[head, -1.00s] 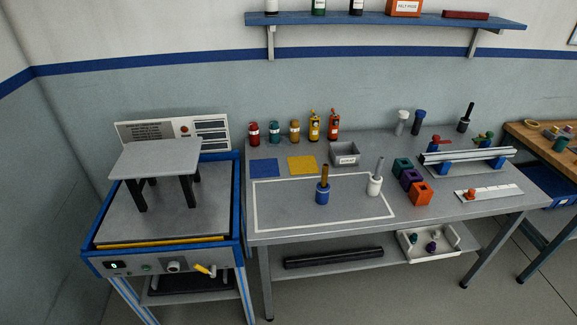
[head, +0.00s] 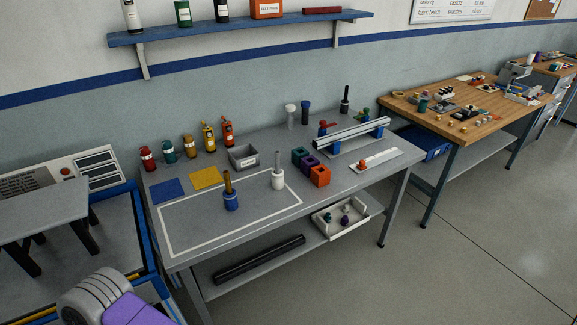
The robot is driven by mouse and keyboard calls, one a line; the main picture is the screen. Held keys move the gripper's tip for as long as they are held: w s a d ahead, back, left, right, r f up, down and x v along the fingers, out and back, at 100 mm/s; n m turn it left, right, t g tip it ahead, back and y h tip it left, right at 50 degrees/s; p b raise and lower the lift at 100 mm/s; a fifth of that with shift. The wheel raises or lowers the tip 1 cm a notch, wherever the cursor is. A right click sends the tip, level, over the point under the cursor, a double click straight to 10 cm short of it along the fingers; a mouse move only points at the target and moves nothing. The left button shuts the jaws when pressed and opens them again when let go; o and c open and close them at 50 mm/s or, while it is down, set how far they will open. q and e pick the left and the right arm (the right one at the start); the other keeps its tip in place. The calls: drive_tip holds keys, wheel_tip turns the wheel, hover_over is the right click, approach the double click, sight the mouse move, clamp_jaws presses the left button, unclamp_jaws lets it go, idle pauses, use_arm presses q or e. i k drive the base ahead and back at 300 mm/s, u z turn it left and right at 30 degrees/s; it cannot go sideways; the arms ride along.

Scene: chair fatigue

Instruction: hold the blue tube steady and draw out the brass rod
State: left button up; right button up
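The blue tube (head: 231,202) stands upright on the grey table, inside the white outlined rectangle. The brass rod (head: 227,182) sticks up out of its top. A white tube with a grey rod (head: 278,177) stands to its right, near the outline's right side. Part of one of my arms (head: 105,301), grey and purple, shows at the bottom left, well short of the tube. Neither gripper's fingers are in view.
The grey table (head: 190,252) also holds coloured bottles at the back, a grey bin (head: 244,158), coloured blocks (head: 319,175) and a metal rail (head: 350,133). A blue-framed test stand (head: 140,235) is at the left. A blue shelf (head: 245,28) hangs above. Floor at the right front is clear.

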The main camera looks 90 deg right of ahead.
sight(228, 188)
drive_tip(key=z, duration=2.15)
